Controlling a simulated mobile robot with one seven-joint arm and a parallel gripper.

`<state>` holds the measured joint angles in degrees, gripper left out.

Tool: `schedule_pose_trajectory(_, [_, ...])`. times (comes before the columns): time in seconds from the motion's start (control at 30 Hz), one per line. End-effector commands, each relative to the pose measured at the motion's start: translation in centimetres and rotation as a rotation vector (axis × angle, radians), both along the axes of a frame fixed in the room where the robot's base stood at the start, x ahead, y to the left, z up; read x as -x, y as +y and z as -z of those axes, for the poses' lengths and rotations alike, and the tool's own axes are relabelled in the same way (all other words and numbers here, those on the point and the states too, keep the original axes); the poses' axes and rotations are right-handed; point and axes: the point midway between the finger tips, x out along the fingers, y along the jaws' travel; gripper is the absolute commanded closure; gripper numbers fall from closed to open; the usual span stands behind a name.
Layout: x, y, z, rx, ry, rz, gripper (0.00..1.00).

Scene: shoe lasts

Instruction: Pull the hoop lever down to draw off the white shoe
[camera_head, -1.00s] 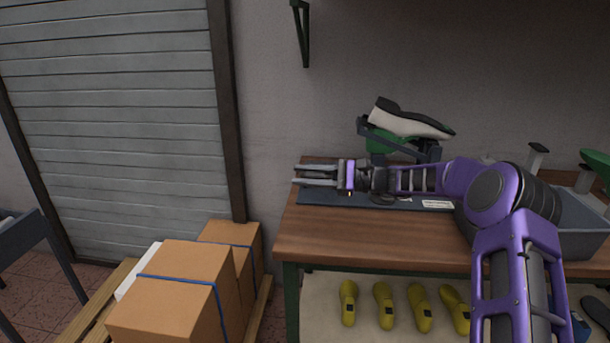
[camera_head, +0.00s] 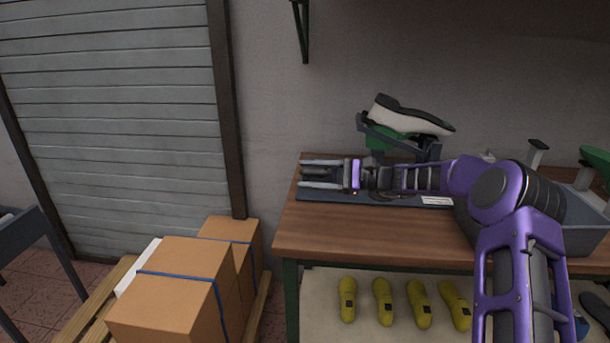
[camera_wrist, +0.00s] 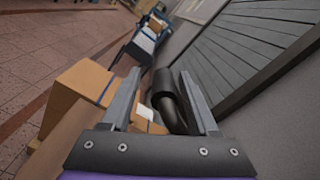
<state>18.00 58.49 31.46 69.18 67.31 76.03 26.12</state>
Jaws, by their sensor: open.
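The white shoe (camera_head: 395,119) with a black sole sits sole up on a green last (camera_head: 376,141), held by a dark stand behind my forearm in the head view. My gripper (camera_head: 302,174) is open and points left, low over the bench's left end. A dark, thick, curved bar (camera_wrist: 166,97), which looks like part of the hoop lever, shows between my open fingers (camera_wrist: 160,98) in the wrist view. It also shows dark between the fingers in the head view (camera_head: 318,175). I cannot tell if either finger touches it. My arm hides the rest of the lever.
The wooden bench (camera_head: 350,232) has a clear front strip. A grey bin (camera_head: 578,232) stands at its right. Cardboard boxes (camera_head: 170,300) stand on a pallet at lower left. Several yellow lasts (camera_head: 382,302) lie on the shelf below. A wall bracket (camera_head: 302,35) hangs above.

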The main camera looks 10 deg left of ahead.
Motion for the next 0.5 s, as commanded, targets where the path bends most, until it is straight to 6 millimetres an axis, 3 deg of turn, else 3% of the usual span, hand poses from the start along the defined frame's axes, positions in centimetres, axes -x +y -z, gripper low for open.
schedule_pose_trajectory(0.5, [-0.1, -12.2, 0.0, 0.001, 0.001, 0.006, 0.39])
